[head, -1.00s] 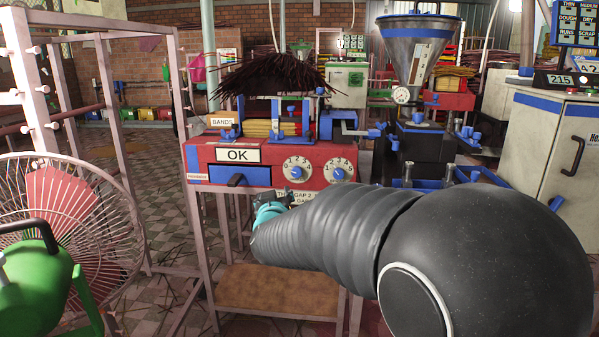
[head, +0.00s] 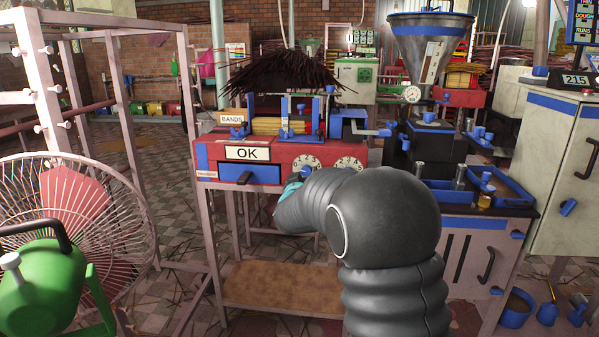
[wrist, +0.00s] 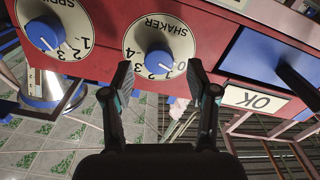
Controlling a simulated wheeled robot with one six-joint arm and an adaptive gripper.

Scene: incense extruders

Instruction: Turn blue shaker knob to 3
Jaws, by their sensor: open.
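The blue shaker knob (wrist: 158,60) sits on a round white dial marked SHAKER, shown upside down in the wrist view. A small pale mark shows on its lower edge, but I cannot tell which number it points to. In the head view this knob (head: 306,172) is on the left dial of the red panel, right of the OK sign, partly visible above my gripper. My gripper (wrist: 160,74) is open and empty, its two dark fingertips spread to either side of the knob in the picture. I cannot tell whether they touch it. In the head view my gripper (head: 291,188) is mostly hidden by my arm.
A second dial with a blue knob (wrist: 45,36) is close beside the shaker dial.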

